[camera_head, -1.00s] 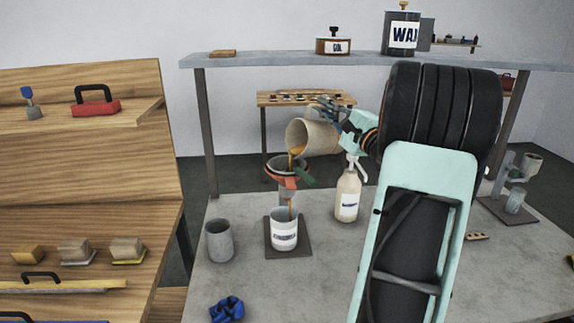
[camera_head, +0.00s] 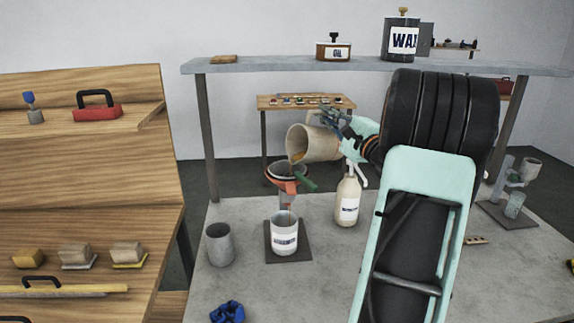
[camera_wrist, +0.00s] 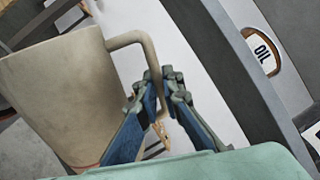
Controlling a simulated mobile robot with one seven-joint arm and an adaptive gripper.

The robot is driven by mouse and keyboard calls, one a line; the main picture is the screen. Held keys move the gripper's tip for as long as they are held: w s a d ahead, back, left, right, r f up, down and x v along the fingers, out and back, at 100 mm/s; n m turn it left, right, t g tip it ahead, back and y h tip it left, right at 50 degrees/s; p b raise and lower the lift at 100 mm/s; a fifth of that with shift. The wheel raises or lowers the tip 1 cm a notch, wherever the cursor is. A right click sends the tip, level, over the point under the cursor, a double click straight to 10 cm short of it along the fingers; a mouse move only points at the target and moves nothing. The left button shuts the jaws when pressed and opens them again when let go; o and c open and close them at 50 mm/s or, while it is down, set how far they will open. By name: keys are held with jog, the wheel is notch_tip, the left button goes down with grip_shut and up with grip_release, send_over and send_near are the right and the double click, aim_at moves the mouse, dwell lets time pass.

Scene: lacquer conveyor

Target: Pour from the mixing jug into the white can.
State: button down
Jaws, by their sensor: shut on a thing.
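Under the funnel stands the white can (camera_head: 284,240), upright on a dark square plate (camera_head: 297,256). The inside of the can is too small to read.
A grey cup (camera_head: 220,246) stands left of the can, and a pump bottle (camera_head: 347,205) stands right. A blue crumpled cloth (camera_head: 228,312) lies at the front. An overhead shelf (camera_head: 270,64) holds tins. A wooden bench (camera_head: 90,225) is at left.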

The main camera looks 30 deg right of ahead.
jog(key=d+f+m, duration=0.1)
jog(key=d+m, duration=0.1)
jog(key=d+f+m+h, duration=0.1)
jog(key=f+m, duration=0.1)
jog(key=shift+d+m+b, duration=0.35)
jog(key=shift+m+b, duration=0.05)
jog(key=shift+w+r, duration=0.1)
jog(key=shift+d, duration=0.1)
jog(key=shift+d+f+m+g+h+p, duration=0.3)
jog(key=shift+m+p, duration=0.1)
jog(key=shift+m, duration=0.5)
jog(key=d+f+m+g+p, duration=0.1)
jog(key=d+f+m+p, duration=0.4)
jog(key=m, duration=0.4)
jog(key=shift+d+f+g+h, duration=0.3)
jog(key=shift+f+h, duration=0.1)
jog(key=shift+w+m, duration=0.1)
jog(key=shift+m, duration=0.3)
